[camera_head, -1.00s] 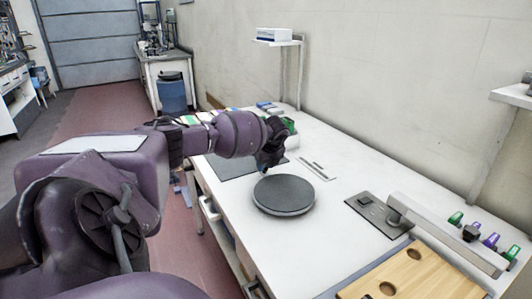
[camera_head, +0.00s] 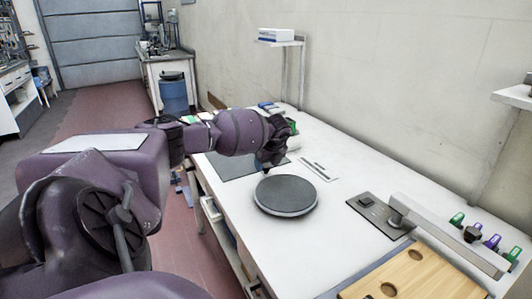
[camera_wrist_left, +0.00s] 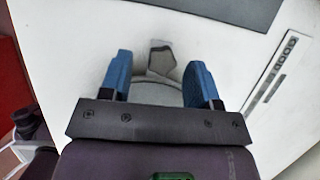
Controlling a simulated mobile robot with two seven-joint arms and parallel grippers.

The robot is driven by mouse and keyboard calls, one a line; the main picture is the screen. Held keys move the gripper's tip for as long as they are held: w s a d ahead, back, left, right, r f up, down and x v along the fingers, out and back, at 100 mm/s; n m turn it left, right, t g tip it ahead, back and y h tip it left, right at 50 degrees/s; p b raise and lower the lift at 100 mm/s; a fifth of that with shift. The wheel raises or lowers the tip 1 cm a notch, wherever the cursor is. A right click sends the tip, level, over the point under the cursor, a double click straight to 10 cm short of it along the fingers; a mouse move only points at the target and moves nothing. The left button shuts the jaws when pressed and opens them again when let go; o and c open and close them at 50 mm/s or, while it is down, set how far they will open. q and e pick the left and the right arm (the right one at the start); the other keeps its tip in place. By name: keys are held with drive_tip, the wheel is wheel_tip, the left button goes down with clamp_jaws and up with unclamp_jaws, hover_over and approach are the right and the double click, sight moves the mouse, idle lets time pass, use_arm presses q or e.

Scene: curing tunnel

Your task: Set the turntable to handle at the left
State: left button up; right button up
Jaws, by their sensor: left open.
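The turntable (camera_head: 286,194) is a dark grey round disc with a pale rim, lying on the white bench. My left gripper (camera_head: 268,164) is just beyond its far edge, pointing down, with its fingers partly hidden by the wrist. In the left wrist view my left gripper (camera_wrist_left: 160,82) shows two blue fingers spread apart with nothing between them held. Part of the turntable (camera_wrist_left: 155,94) shows between and below them. A small grey angular piece (camera_wrist_left: 160,58), which looks like the handle, lies near the fingertips; I cannot tell whether they touch it. My right gripper is out of view.
A dark mat (camera_head: 232,167) lies behind the turntable, and a narrow marked strip (camera_head: 320,169) lies right of it. A grey plate with a white arm (camera_head: 446,234) and a wooden board with holes (camera_head: 412,276) stand at the front right. The wall runs along the right.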

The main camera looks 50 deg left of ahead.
use_arm(q)
drive_tip(key=p+v, duration=0.1)
drive_tip(key=v, duration=0.8)
drive_tip(key=shift+d+r, duration=0.15)
drive_tip(key=shift+r, duration=0.2)
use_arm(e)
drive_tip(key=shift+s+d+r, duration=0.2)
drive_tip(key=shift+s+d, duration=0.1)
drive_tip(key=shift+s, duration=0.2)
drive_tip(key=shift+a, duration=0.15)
use_arm(q)
drive_tip(key=shift+r, duration=0.1)
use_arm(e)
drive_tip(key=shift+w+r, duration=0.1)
